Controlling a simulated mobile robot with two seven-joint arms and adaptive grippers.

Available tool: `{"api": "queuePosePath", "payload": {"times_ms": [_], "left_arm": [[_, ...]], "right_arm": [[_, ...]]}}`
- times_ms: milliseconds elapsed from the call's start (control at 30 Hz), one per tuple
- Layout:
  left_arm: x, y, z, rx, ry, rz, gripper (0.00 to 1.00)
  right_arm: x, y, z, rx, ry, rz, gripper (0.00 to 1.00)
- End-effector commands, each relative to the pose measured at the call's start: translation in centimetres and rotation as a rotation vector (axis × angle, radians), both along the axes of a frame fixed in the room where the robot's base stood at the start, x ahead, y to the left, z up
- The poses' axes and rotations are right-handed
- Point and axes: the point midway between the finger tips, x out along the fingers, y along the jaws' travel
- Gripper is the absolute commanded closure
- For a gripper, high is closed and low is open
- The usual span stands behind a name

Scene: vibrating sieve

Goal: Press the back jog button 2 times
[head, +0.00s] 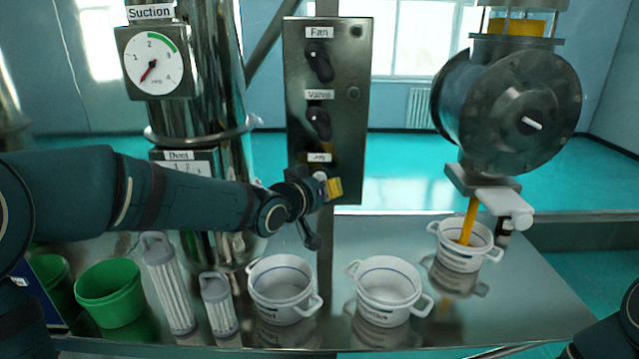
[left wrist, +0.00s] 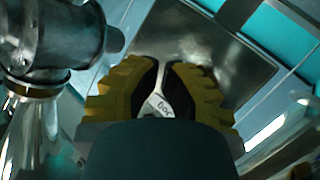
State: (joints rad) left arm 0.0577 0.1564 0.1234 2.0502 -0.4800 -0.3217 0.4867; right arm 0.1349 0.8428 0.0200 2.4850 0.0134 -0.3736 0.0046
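The steel control panel (head: 348,130) stands upright at the back, with a jog label (head: 319,157) near its lower end. The jog button itself is hidden behind my gripper. My left gripper (head: 335,188) is at the lower part of the panel, just below the label. My right gripper is not in view.
A fan knob (head: 319,62) and a valve knob (head: 318,123) sit above the jog label. White pots (head: 283,312), filter cartridges (head: 170,285) and a green bucket (head: 112,300) stand on the steel table below my left arm. A yellow stream enters a pot (head: 462,258) at right.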

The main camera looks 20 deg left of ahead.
Motion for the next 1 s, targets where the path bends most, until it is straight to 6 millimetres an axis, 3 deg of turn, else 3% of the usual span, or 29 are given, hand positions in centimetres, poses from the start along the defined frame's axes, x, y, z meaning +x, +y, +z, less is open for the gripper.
{"api": "queuePosePath", "payload": {"times_ms": [300, 800, 1000], "left_arm": [[-0.2, -0.1, 0.0, 0.001, -0.001, 0.000, 1.00], [-4.3, -1.2, -0.1, 0.002, -0.002, 0.000, 1.00], [-4.9, -1.4, 0.0, 0.000, 0.001, 0.000, 1.00]], "right_arm": [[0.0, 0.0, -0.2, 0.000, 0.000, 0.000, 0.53], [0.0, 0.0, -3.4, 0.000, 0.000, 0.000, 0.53], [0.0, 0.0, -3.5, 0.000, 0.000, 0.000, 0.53]]}}
